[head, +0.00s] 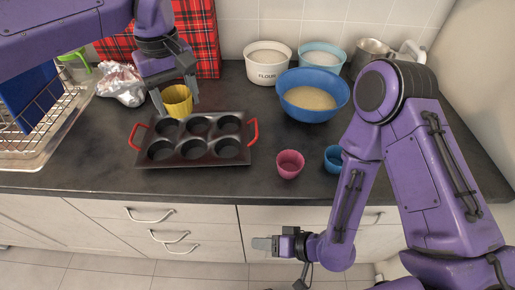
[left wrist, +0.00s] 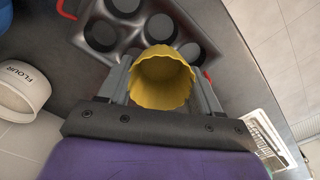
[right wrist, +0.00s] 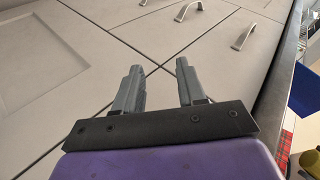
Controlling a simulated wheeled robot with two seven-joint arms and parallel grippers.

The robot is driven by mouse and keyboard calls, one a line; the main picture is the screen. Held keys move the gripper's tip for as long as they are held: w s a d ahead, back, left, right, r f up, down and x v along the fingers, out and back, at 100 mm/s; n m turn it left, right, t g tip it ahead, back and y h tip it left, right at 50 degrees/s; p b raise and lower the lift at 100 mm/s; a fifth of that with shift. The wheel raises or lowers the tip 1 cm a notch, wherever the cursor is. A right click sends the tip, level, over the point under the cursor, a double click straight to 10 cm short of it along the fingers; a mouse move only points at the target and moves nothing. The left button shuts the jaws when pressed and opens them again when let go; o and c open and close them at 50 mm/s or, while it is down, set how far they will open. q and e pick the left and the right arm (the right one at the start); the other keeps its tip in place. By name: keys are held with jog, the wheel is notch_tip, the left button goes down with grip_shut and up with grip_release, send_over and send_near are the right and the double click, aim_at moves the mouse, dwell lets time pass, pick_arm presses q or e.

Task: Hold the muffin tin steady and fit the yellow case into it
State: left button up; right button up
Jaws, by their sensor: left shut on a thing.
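The dark muffin tin (head: 194,152) with red handles lies on the counter, its several cups empty. My left gripper (head: 174,98) is shut on the yellow case (head: 178,104), at the tin's back left edge. In the left wrist view the yellow case (left wrist: 162,80) sits between the two fingers, its open mouth towards the camera. The tin (left wrist: 132,30) shows just beyond it. I cannot tell whether case and tin touch. My right gripper (head: 268,244) is low in front of the drawers, away from the tin. In the right wrist view its fingers (right wrist: 158,85) are apart with nothing between them.
A pink case (head: 290,164) and a blue case (head: 334,158) stand right of the tin. Behind are a flour bowl (head: 268,64), a blue bowl (head: 313,96) and a metal pot (head: 369,54). A dish rack (head: 42,122) and crumpled foil (head: 120,84) are at left.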

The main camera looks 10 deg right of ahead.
jog(key=a+r+n+g+y, duration=0.1)
jog(key=a+r+n+y, duration=0.1)
jog(key=a+r+y, duration=0.7)
jog(key=w+r+m+t, duration=0.2)
jog(key=r+m, duration=0.2)
jog(key=r, duration=0.1)
jog(key=w+r+m+t+h, duration=0.1)
jog(key=w+r+m+t, duration=0.2)
jog(key=r, duration=0.1)
jog(key=w+r+m+t+h, duration=0.1)
jog(key=w+r+m+t, duration=0.1)
jog(key=w+r+m, duration=0.1)
jog(key=shift+a+r+m, duration=0.2)
jog(key=shift+r+m, duration=0.2)
jog(key=shift+r, duration=0.3)
jog(key=shift+a+r+m, duration=0.2)
jog(key=shift+r+m, duration=0.2)
jog(key=shift+r, duration=0.25)
jog(key=w+d+r+m+t+h, duration=0.2)
jog(key=w+r+m+t+h, duration=0.15)
jog(key=m+t+h, duration=0.55)
jog(key=m+g+h, duration=0.7)
jog(key=m+h, duration=0.2)
jog(key=m, duration=0.9)
send_near(257, 128)
jog(key=x, duration=0.9)
jog(key=shift+w+f, duration=0.1)
grip_shut()
